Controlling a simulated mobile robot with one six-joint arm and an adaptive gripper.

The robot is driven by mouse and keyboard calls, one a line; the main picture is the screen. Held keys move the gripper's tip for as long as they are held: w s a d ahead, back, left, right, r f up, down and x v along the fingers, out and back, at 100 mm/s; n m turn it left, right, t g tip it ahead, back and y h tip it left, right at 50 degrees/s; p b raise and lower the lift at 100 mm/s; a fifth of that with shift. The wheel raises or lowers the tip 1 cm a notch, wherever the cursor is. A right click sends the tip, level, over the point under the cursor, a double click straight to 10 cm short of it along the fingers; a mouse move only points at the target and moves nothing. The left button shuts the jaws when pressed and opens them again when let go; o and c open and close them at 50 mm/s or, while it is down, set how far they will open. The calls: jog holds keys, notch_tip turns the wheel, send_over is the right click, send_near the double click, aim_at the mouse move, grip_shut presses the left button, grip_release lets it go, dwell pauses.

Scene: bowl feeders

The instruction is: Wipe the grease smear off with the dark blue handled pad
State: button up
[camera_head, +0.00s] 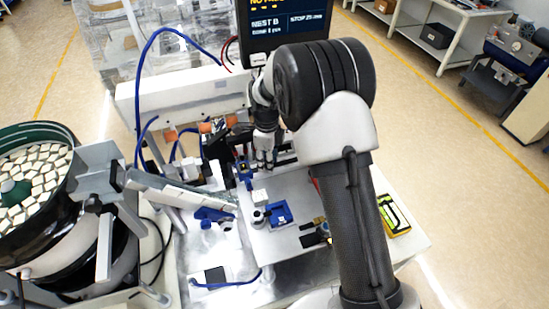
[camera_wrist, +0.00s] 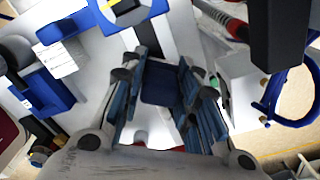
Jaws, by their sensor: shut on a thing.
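My gripper (camera_wrist: 163,80) is shut on the dark blue handled pad (camera_wrist: 160,84), whose dark blue part shows between the two fingers in the wrist view. In the head view my gripper (camera_head: 266,160) is low at the far side of the white worktable, below the display. The pad cannot be made out clearly there, and its wiping face is hidden. I cannot make out the grease smear in either view; my arm and gripper cover part of the table.
A blue fixture (camera_head: 278,213) stands on the white table (camera_head: 290,260). Another blue part (camera_head: 243,171) is just left of my gripper. A feeder bowl (camera_head: 70,200) and its metal chute (camera_head: 180,190) are at left. A yellow-and-black device (camera_head: 394,215) lies at right.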

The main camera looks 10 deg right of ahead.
aim_at(294, 160)
jog(key=shift+s+a, duration=0.15)
jog(key=shift+a, duration=0.6)
jog(key=shift+s+a, duration=0.15)
jog(key=shift+a, duration=0.55)
jog(key=shift+d, duration=0.1)
jog(key=shift+w+d+f, duration=0.1)
jog(key=shift+w+d, duration=0.1)
jog(key=shift+d, duration=0.85)
jog(key=shift+w+d+r, duration=0.1)
jog(key=shift+w+d, duration=0.1)
jog(key=shift+d, duration=0.85)
jog(key=shift+w+d+r, duration=0.1)
jog(key=shift+w+d, duration=0.15)
jog(key=shift+d, duration=0.85)
jog(key=shift+w+d, duration=0.2)
jog(key=shift+d, duration=0.85)
jog(key=shift+w+d+f, duration=0.1)
jog(key=shift+w+d, duration=0.05)
jog(key=shift+d, duration=0.6)
jog(key=shift+w+d+f, duration=0.1)
jog(key=shift+d, duration=0.6)
jog(key=shift+r, duration=0.15)
jog(key=shift+r+p, duration=1.9)
jog(key=shift+r, duration=1.05)
jog(key=shift+w, duration=0.1)
